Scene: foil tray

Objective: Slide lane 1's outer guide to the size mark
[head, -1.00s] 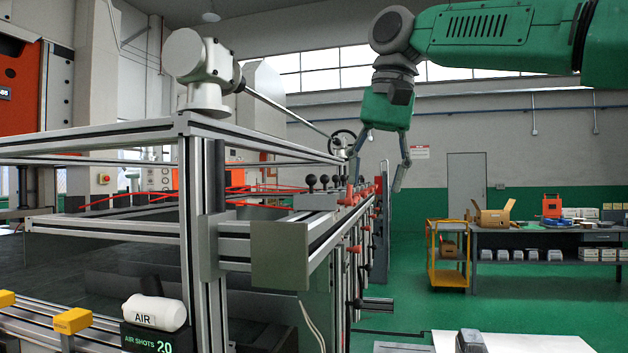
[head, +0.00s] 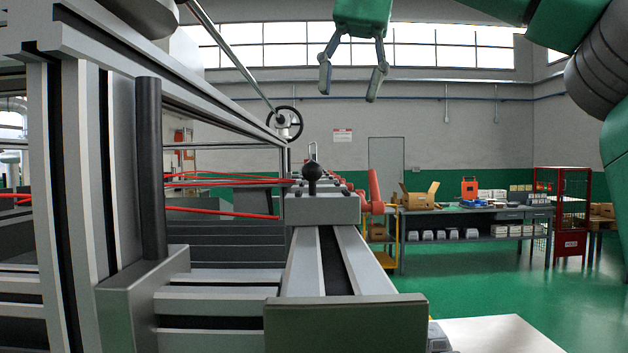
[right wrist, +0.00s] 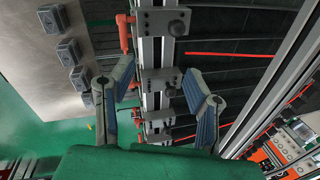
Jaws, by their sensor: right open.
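Several grey clamp blocks with black ball knobs and red levers sit along an aluminium rail (head: 374,268). The nearest block (head: 322,208) has its knob (head: 311,174) on top and a red lever (head: 375,190) at its right. I cannot tell which block belongs to lane 1's outer guide, and I make out no size mark. My right gripper (head: 348,93) is open and empty, pointing down, high above the blocks in the picture. In the right wrist view its fingers (right wrist: 158,80) are spread on both sides of the rail, with a block (right wrist: 160,78) showing between them. My left gripper is not in view.
An upright aluminium post (head: 85,200) and a top beam (head: 120,60) stand close on the left. A dark end plate (head: 345,325) closes the rail's near end. A bench (head: 470,220) stands farther back over open green floor.

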